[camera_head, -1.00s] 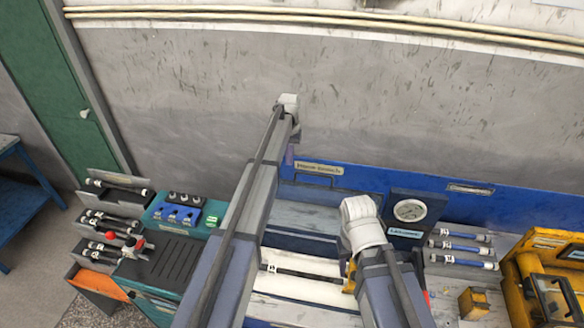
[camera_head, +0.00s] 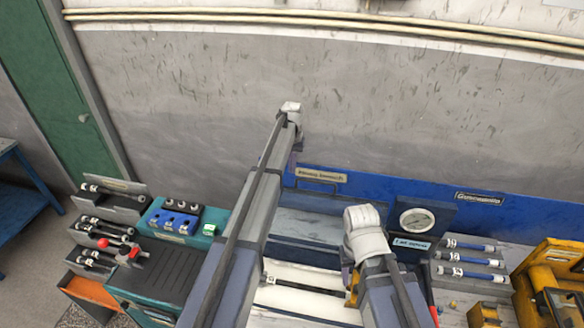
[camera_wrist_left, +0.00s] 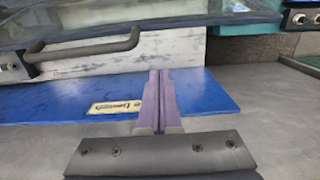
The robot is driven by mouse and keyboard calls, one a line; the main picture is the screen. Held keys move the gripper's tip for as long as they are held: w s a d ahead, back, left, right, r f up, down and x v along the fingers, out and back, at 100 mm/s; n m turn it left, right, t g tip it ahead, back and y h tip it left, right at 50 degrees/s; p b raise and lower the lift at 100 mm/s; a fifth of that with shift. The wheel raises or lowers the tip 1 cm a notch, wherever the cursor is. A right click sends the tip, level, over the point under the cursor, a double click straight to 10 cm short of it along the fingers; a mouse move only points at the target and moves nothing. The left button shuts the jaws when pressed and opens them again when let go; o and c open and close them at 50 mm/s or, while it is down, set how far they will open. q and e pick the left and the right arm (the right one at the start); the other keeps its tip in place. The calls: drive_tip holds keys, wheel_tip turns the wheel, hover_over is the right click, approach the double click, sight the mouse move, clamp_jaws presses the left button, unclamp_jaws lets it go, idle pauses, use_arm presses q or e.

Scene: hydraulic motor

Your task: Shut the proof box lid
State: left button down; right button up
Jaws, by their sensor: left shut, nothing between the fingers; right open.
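The proof box lid (camera_head: 322,224) is a glassy grey panel between my two arms in the head view, in front of the blue back panel. It appears raised, but its exact angle is hard to tell. Its dark bar handle (camera_wrist_left: 85,47) shows at upper left in the left wrist view. My left gripper (camera_wrist_left: 160,75) is shut and empty; its fingers point toward the lid's edge, right of the handle, with contact unclear. In the head view its purplish fingers (camera_head: 294,158) are partly behind the wrist. My right gripper's fingers are mostly hidden by its wrist, in front of the lid.
A blue back panel (camera_head: 490,211) with labels runs behind the bench. A pressure gauge (camera_head: 417,220) stands right of the lid. Blue-banded rods (camera_head: 470,258) and a yellow machine (camera_head: 555,275) lie further right. A teal unit (camera_head: 180,222) stands left. Space above the panel is clear.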

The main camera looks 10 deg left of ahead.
use_arm(q)
drive_tip(key=s+f+b, duration=0.3)
drive_tip(key=s+f, duration=0.1)
drive_tip(key=f, duration=0.1)
drive_tip(key=shift+b, duration=0.35)
drive_tip(key=shift+r, duration=0.1)
idle(0.3)
